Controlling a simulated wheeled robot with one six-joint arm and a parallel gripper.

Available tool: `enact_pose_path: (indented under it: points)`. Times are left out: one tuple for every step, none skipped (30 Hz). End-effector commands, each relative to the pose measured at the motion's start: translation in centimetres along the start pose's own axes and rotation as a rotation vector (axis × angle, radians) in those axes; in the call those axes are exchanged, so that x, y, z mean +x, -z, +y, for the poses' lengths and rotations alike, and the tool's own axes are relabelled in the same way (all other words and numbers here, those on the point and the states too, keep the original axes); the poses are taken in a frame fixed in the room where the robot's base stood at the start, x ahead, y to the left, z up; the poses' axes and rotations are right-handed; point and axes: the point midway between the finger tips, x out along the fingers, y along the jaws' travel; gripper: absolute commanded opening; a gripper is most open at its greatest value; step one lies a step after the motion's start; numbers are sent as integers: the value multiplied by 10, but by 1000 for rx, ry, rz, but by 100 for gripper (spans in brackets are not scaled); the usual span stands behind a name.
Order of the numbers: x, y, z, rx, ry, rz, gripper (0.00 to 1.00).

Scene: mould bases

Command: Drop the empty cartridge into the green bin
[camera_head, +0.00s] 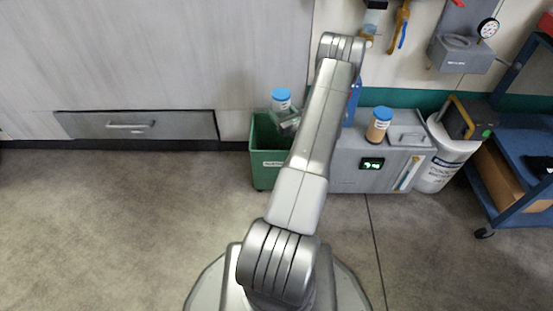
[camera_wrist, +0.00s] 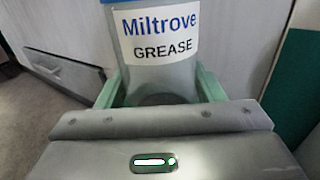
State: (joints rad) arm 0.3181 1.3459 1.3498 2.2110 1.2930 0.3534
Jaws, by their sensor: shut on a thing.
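The cartridge is clear and looks empty, with a blue cap (camera_head: 281,93). My gripper (camera_head: 289,121) is shut on it and holds it upright. In the wrist view the cartridge (camera_wrist: 158,75) stands between the two pale green fingers, and its label reads "Miltrove GREASE". Its lower end is hidden behind the gripper body. The green bin (camera_head: 266,170) stands on the floor against the cabinet. In the head view the cartridge and gripper appear over the bin's open top; their exact height above it is hard to tell. My arm covers the bin's right side.
A grey unit (camera_head: 345,172) with a green display stands right of the bin. A cartridge with orange-brown contents and a blue cap (camera_head: 379,125) stands on it. A white drum (camera_head: 445,155) and a blue cart (camera_head: 520,165) are farther right. The floor at left is clear.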

Motion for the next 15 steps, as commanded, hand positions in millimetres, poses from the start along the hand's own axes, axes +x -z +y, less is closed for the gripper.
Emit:
enact_pose_path:
  points:
    - [0,5,0,1,0,0,37]
    - [0,8,0,1,0,0,37]
    - [0,11,0,1,0,0,37]
    - [0,14,0,1,0,0,37]
    - [0,17,0,1,0,0,37]
    - [0,22,0,0,1,0,37]
    - [0,26,0,0,1,0,37]
    - [0,30,0,0,1,0,37]
    - [0,35,0,0,1,0,37]
    - [0,38,0,0,1,0,37]
    - [0,42,0,0,1,0,37]
    - [0,46,0,0,1,0,37]
    - [0,49,0,0,1,1,37]
    - [0,51,0,0,1,1,37]
    - [0,54,0,0,1,1,37]
